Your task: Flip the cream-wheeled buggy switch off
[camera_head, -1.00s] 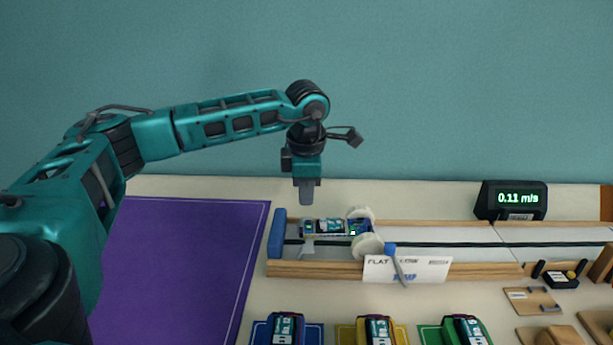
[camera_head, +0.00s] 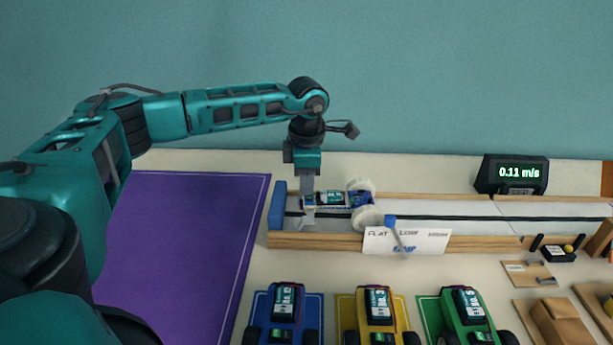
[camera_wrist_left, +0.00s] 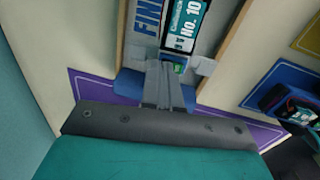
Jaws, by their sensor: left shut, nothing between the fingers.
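The cream-wheeled buggy (camera_head: 334,197) sits at the left end of the track, with its two large cream wheels towards the right. Its labelled top, reading No. 10, shows in the left wrist view (camera_wrist_left: 185,28). My left gripper (camera_head: 308,203) is shut and empty, pointing down at the buggy's left end. In the left wrist view its fingertips (camera_wrist_left: 164,68) are right by the end of the buggy and cover that part. The switch cannot be made out, and I cannot tell whether the fingers touch it. My right gripper is not in view.
The track (camera_head: 450,222) has wooden side rails and a blue end block (camera_head: 277,206). A white card (camera_head: 407,241) leans on its front rail. A speed display (camera_head: 511,174) reads 0.11 m/s. Blue, yellow and green buggies stand in front. A purple mat (camera_head: 180,240) lies clear at left.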

